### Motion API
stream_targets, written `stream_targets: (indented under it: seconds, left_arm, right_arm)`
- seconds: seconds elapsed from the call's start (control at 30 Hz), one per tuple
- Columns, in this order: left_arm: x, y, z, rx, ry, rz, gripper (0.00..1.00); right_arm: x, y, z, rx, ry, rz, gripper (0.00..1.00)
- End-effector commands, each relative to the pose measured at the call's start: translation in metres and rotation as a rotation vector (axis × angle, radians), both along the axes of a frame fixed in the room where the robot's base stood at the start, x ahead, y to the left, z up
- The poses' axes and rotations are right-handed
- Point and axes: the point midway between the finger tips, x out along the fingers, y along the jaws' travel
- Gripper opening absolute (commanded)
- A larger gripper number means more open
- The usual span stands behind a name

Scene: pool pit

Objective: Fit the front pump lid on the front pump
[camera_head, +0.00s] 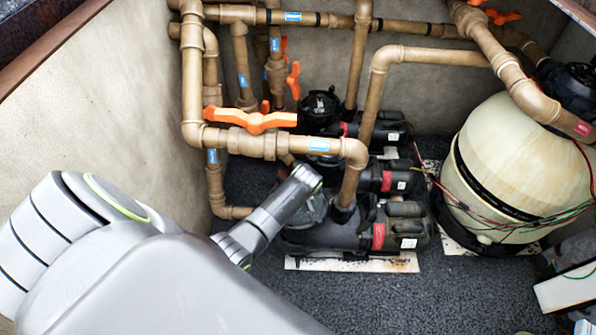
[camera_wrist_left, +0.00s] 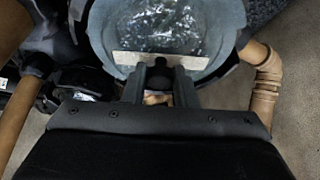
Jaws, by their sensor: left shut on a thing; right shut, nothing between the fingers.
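The front pump (camera_head: 318,237) is dark, with a grey motor end and a red label, and stands on a pale slab. A translucent, bluish round lid (camera_head: 313,208) shows at its left end, partly behind my left arm. In the left wrist view the front pump lid (camera_wrist_left: 205,75) is large and close. My left gripper (camera_wrist_left: 158,84) is shut on its dark grip. Whether the lid touches the pump or hovers above it, I cannot tell.
Tan pipes with orange valve handles (camera_head: 250,120) run above and behind the pump, and one pipe (camera_head: 353,165) rises from it. More pumps (camera_head: 320,108) stand behind. A cream filter tank (camera_head: 515,165) with loose wires stands at the right. The gravel floor (camera_head: 400,300) in front is clear.

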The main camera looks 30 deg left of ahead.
Motion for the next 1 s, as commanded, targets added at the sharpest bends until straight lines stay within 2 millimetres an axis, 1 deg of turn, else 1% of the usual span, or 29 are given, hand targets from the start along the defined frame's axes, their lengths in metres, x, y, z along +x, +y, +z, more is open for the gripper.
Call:
stream_targets:
  seconds: [0.7, 0.73, 0.9, 0.93, 1.0]
  left_arm:
    - [0.0006, -0.0001, -0.0013, 0.000, -0.001, 0.000, 0.00]
    - [0.0006, -0.0001, -0.0013, 0.000, -0.001, 0.000, 0.27]
    - [0.0005, -0.0001, -0.0014, 0.000, -0.001, 0.000, 0.49]
    - [0.0004, -0.0001, -0.0014, 0.000, -0.001, 0.000, 0.51]
    - [0.0003, -0.0001, -0.0016, 0.000, -0.001, 0.000, 0.51]
  right_arm:
    - [0.0000, 0.0000, -0.0003, 0.000, 0.000, 0.000, 0.00]
    - [0.0000, 0.0000, -0.0003, 0.000, 0.000, 0.000, 0.00]
    - [0.0000, 0.0000, -0.0003, 0.000, 0.000, 0.000, 0.00]
    - [0.0000, 0.0000, -0.0004, 0.000, 0.000, 0.000, 0.00]
    - [0.0000, 0.0000, -0.0004, 0.000, 0.000, 0.000, 0.00]
